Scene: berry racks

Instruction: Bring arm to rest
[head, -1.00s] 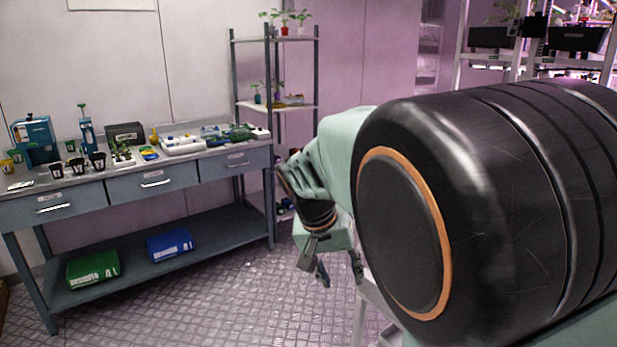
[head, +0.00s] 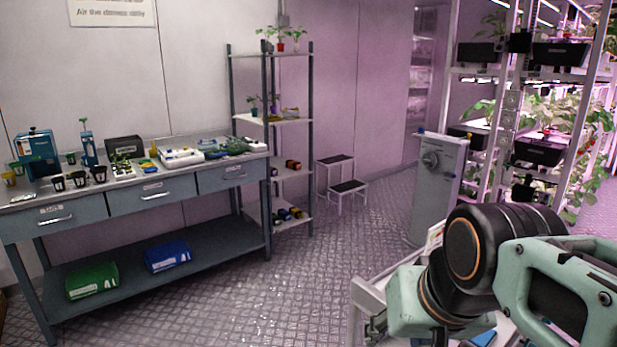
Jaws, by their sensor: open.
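My arm, mint green with black joints, is folded at the lower right of the head view. A small dark part of my gripper (head: 374,329) shows at the bottom edge, left of the mint wrist housing. Its fingertips are mostly hidden or cut off by the frame, and I see nothing held in it. It is beside a pale cart (head: 364,297), part of which shows behind and below the arm.
A grey workbench (head: 150,197) with pots and tools stands at the left. A shelf rack (head: 276,121), a step stool (head: 346,186) and a grey cabinet (head: 436,190) stand behind. Plant racks (head: 510,115) rise at the right. The middle floor (head: 260,290) is clear.

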